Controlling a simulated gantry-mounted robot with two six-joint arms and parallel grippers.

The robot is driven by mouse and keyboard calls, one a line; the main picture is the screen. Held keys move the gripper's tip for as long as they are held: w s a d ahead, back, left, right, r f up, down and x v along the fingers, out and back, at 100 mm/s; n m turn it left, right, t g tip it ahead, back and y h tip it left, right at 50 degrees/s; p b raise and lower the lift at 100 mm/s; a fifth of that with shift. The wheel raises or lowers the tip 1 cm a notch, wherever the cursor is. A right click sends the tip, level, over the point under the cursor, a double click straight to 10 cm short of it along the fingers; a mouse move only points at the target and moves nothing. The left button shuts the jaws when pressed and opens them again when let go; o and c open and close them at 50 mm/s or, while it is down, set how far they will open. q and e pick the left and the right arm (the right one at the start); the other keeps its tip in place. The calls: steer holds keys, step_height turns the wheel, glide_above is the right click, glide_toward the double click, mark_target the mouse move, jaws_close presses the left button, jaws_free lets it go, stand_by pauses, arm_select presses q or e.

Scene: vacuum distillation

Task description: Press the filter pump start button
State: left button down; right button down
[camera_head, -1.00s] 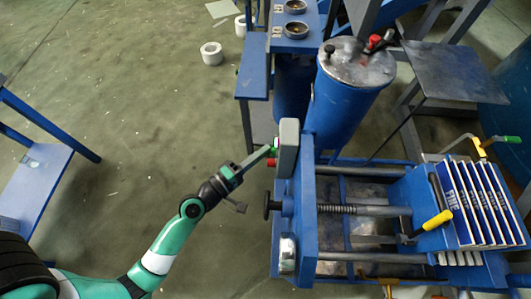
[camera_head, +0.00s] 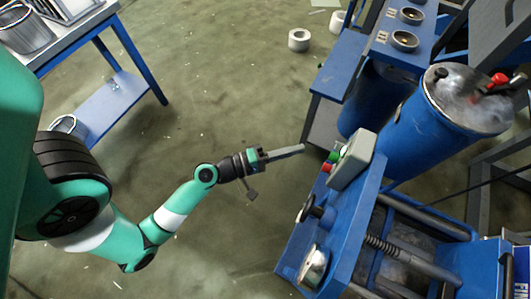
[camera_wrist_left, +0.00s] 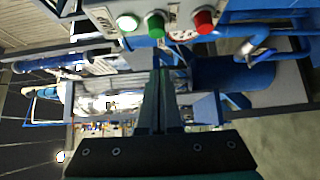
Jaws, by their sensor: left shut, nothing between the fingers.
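The filter pump control box (camera_head: 352,161) is grey and sits on the end of the blue filter press. It carries a green button (camera_head: 333,156) and a red button (camera_head: 327,167) on its left face. In the left wrist view the green button (camera_wrist_left: 155,25) is between a pale round lamp or button (camera_wrist_left: 127,22) and the red button (camera_wrist_left: 203,20). My left gripper (camera_head: 302,148) is shut and empty, its tip a short gap left of the buttons. In the left wrist view its fingertips (camera_wrist_left: 161,72) appear below the green button. My right gripper is not in view.
A black handwheel (camera_head: 312,208) and a round gauge (camera_head: 313,266) stick out from the press below the box. A blue tank (camera_head: 440,125) stands behind it. White rolls (camera_head: 299,40) lie on the floor. The floor left of the box is clear.

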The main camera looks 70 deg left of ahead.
arm_select(q)
steer(key=s, duration=0.6)
steer(key=shift+d, duration=0.35)
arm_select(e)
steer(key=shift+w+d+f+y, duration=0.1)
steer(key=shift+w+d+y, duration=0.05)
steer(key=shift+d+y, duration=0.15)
